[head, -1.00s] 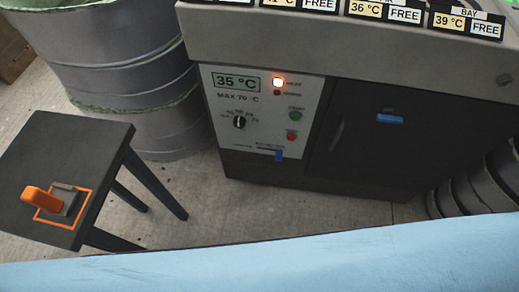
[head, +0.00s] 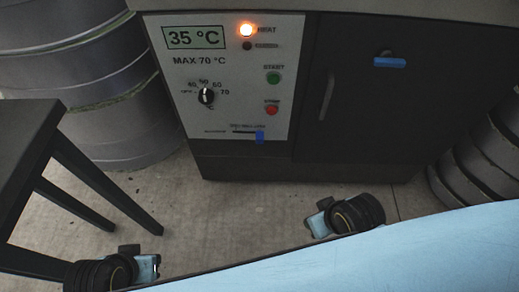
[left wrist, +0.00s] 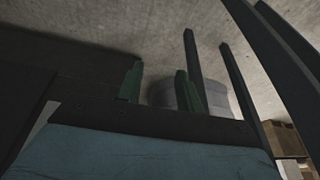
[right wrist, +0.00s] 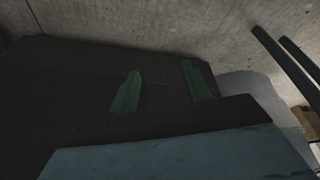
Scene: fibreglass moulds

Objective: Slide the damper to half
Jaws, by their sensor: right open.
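The control panel (head: 225,78) on the dark cabinet front carries a horizontal slot at its lower right. A blue slider knob (head: 260,136) sits at the slot's right end; its small label is unreadable. A separate blue handle (head: 390,62) is on the dark door. My left gripper (left wrist: 158,82) has its two green fingers apart and empty. My right gripper (right wrist: 160,80) also has its fingers apart and empty. In the head view, both wrists are low in the picture, away from the knob; their fingertips cannot be made out. The knob is not visible in either wrist view.
The panel has a 35 °C display (head: 194,37), a lit lamp (head: 246,30), a dial (head: 206,96), a green button (head: 273,77) and a red button (head: 271,109). A dark stool (head: 30,135) and grey drums (head: 95,90) stand left. Floor before the cabinet is clear.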

